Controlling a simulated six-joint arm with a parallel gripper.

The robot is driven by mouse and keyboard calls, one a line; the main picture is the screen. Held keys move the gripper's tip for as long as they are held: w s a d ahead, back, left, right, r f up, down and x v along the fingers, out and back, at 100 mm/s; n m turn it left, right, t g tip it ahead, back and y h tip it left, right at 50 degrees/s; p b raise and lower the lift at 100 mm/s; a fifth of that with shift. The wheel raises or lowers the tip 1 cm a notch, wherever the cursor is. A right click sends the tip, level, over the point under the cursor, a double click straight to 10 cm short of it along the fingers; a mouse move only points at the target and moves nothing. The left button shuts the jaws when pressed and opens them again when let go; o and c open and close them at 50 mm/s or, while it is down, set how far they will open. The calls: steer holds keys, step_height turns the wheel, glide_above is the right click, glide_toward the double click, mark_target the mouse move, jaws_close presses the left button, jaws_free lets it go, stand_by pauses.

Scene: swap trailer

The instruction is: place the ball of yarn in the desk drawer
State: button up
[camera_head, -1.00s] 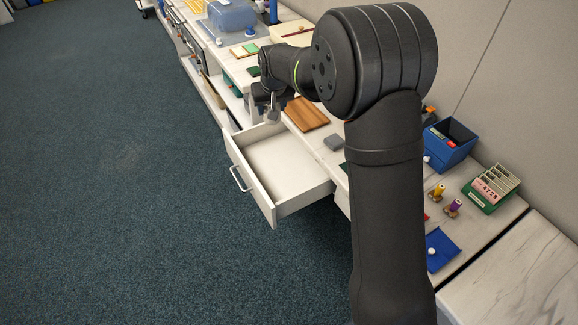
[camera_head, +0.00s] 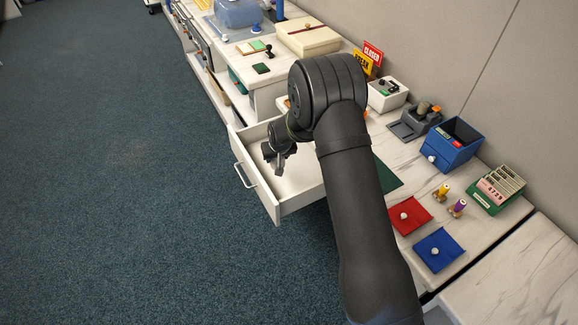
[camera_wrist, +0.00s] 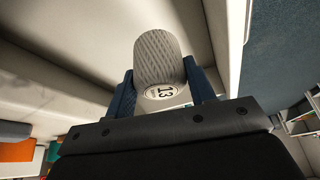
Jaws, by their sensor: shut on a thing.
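The ball of yarn (camera_wrist: 160,60) is a pale grey, cross-wound roll with a round white label reading 13. My gripper (camera_wrist: 165,90) is shut on it, with one dark blue finger on each side, in the wrist view. In the head view my gripper (camera_head: 277,160) hangs over the desk drawer (camera_head: 291,203). The drawer is white, with a bar handle, and pulled open. Its visible floor is bare; my arm and gripper hide part of it. I cannot make out the yarn clearly in the head view.
A red pad (camera_head: 410,217) and a blue pad (camera_head: 439,252), each with a small white knob, lie on the desk to the right. A blue box (camera_head: 452,150) and a green card rack (camera_head: 495,190) stand behind. Open carpet (camera_head: 120,200) lies left of the drawer.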

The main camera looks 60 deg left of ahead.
step_height(320, 180, down, 9)
steer(key=shift+f, duration=0.1)
stand_by(0.3)
steer(key=shift+f, duration=0.1)
steer(key=o, duration=1)
steer(key=shift+c, duration=0.2)
steer(key=v, duration=1.2)
steer(key=x, duration=1.2)
steer(key=shift+f, duration=0.15)
steer(key=shift+r, duration=0.25)
